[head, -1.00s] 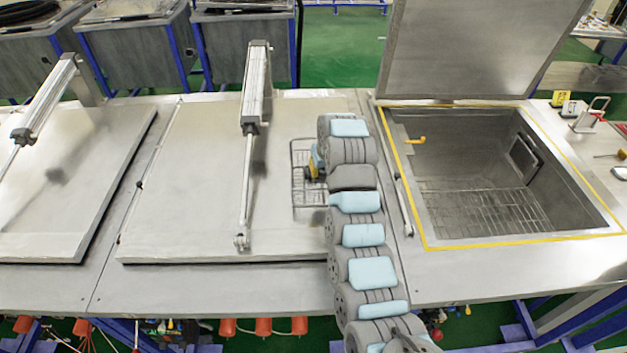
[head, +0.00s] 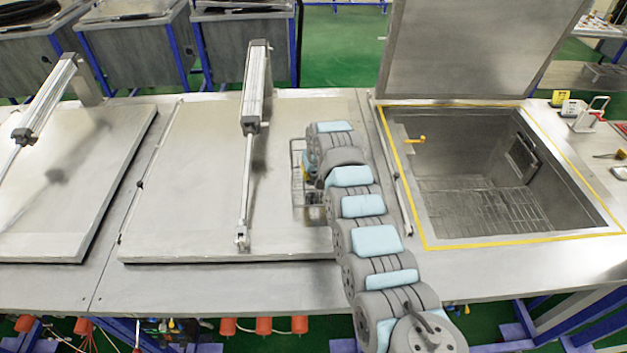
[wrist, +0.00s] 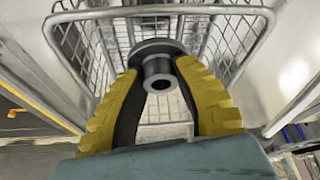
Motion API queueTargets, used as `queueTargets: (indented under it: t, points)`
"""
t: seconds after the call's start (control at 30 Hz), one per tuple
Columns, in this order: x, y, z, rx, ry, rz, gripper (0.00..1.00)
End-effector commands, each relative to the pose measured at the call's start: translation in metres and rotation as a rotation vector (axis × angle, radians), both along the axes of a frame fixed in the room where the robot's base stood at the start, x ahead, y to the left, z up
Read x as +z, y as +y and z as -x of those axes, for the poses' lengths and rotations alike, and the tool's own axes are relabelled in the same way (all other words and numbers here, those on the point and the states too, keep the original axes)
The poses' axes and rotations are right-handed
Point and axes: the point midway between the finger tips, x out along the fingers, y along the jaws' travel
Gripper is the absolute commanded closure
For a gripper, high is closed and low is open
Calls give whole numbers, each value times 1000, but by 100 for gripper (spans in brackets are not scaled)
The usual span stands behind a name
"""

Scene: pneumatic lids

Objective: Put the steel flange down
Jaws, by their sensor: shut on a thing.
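The steel flange (wrist: 158,72) is a dark disc with a short, lighter hollow hub facing the wrist camera. My gripper (wrist: 159,80) has its two yellow-and-black fingers shut on the flange, one at each side. The wire basket (wrist: 238,40) surrounds the flange in the wrist view; I cannot tell whether the flange touches its base. In the head view the basket (head: 297,190) stands on the closed middle lid, partly behind my arm.
The middle lid (head: 185,200) has free room left of the basket, with a pneumatic cylinder (head: 255,85) across it. At right is an open tank (head: 470,175) with a yellow rim and raised lid (head: 470,50). A red-and-white item (head: 590,115) stands far right.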

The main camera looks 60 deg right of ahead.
Motion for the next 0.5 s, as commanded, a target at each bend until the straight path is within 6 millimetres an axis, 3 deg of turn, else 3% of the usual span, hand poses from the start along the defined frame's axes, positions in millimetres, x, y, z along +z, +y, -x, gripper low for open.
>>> queueTargets:
  t: [0.37,0.5]
  points:
    - [-5,-2,-4,-3,-3,1,100]
    - [-23,-1,-4,-1,2,-4,100]
